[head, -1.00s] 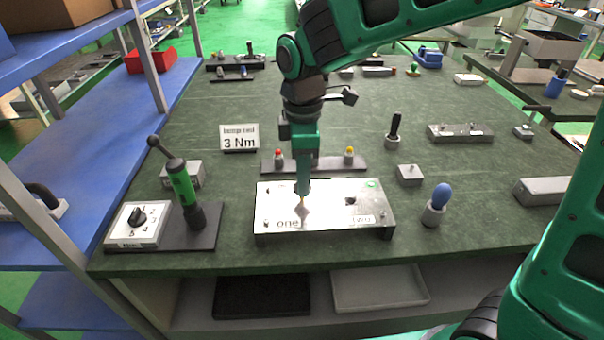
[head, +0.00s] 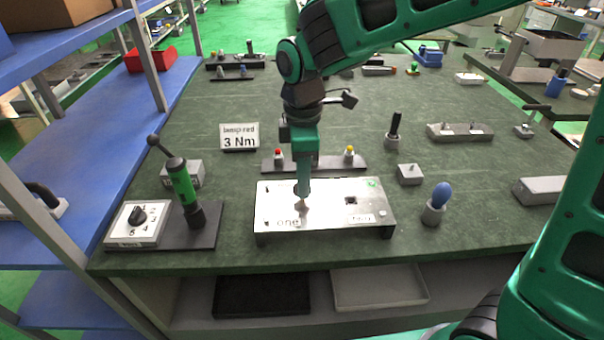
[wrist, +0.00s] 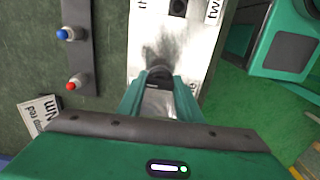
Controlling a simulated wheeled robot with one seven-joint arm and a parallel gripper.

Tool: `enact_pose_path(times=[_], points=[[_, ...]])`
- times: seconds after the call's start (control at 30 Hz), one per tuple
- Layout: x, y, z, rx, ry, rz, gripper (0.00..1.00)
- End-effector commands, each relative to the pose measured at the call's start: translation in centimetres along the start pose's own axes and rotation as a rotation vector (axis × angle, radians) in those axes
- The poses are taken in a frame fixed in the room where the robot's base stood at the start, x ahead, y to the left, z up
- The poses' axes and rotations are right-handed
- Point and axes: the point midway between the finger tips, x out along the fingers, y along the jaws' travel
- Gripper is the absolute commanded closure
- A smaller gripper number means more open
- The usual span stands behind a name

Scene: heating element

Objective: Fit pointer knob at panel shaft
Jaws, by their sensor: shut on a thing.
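The light metal panel (head: 330,190) lies flat on the bench, with printed labels along its front and a dark square feature (head: 350,201) right of its middle. My gripper (head: 303,198) points straight down over the left-middle part of the panel. In the wrist view my gripper (wrist: 160,98) is shut on a small dark part, which I take to be the pointer knob (wrist: 160,75). The fingers hide most of the knob, and the shaft under it cannot be seen. I cannot tell whether the knob touches the panel. The dark feature also shows in the wrist view (wrist: 178,8).
A dark strip (head: 315,164) with red- and yellow-topped pegs stands behind the panel. A "3 Nm" sign (head: 239,137) stands at back left. A dial box (head: 138,223) and green-handled tool (head: 182,186) are at left. A blue-knobbed holder (head: 436,202) stands right.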

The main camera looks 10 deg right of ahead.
Motion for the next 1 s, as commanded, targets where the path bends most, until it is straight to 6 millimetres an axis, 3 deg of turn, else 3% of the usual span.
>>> enact_pose_path(times=[1.0], points=[[2.2,0.0,0.0,0.0,-0.001,-0.001,0.89]])
